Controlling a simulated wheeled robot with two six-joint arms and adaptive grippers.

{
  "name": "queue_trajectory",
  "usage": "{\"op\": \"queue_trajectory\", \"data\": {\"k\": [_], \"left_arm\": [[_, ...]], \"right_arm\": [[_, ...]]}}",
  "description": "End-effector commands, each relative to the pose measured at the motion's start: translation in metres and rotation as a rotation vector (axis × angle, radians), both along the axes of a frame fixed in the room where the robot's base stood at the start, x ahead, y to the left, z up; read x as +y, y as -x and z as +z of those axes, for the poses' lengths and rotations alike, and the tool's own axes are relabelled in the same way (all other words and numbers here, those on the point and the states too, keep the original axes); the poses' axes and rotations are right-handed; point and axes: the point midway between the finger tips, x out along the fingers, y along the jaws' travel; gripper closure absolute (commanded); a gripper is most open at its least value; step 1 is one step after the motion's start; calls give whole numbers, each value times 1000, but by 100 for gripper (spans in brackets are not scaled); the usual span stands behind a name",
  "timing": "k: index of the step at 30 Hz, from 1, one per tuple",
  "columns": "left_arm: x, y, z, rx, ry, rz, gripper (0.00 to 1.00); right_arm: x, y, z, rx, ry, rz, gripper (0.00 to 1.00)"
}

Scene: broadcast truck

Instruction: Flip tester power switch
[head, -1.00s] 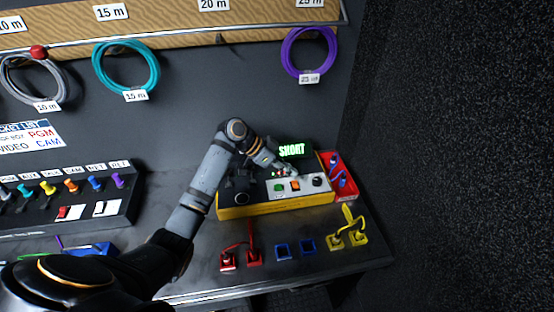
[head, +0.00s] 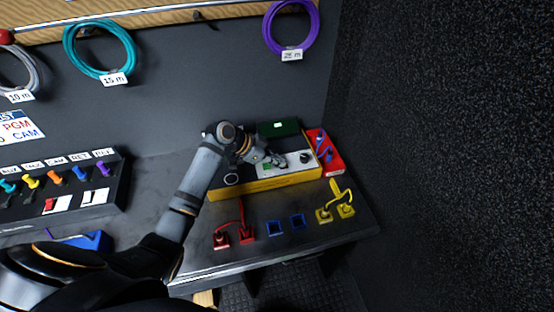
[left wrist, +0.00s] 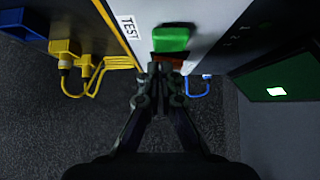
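The tester (head: 265,188) is a yellow-sided box with a pale control panel at the back right of the bench. Its green display (head: 278,129) shows only a small white block. My left gripper (head: 276,159) is at the panel. In the left wrist view, its fingertips (left wrist: 161,72) are together and empty, just below the green button (left wrist: 171,38). A red-orange switch (left wrist: 176,61) shows partly behind the fingertips; I cannot tell whether they touch it. A "TEST" label (left wrist: 130,28) is beside the button. My right gripper is not in view.
A red bin (head: 326,170) stands right of the tester. Red (head: 246,235), blue (head: 298,221) and yellow (head: 346,210) connectors lie along the bench front. A black switch panel (head: 66,201) is at the left. A dark wall closes the right side.

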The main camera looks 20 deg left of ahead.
Motion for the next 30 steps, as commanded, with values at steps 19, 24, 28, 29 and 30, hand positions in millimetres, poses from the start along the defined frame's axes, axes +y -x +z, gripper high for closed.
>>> {"op": "queue_trajectory", "data": {"k": [19, 24, 28, 29, 30], "left_arm": [[13, -12, -4, 13, -7, 6, 100], [13, -13, -3, 9, -7, 7, 100], [12, -14, 9, 6, -8, 8, 100], [11, -14, 14, 6, -8, 8, 100], [10, -15, 22, 6, -7, 8, 100]], "right_arm": [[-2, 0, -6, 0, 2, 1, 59], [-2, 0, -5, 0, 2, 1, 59], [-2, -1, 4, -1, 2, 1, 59], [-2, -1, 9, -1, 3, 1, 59], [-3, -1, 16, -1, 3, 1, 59]]}}
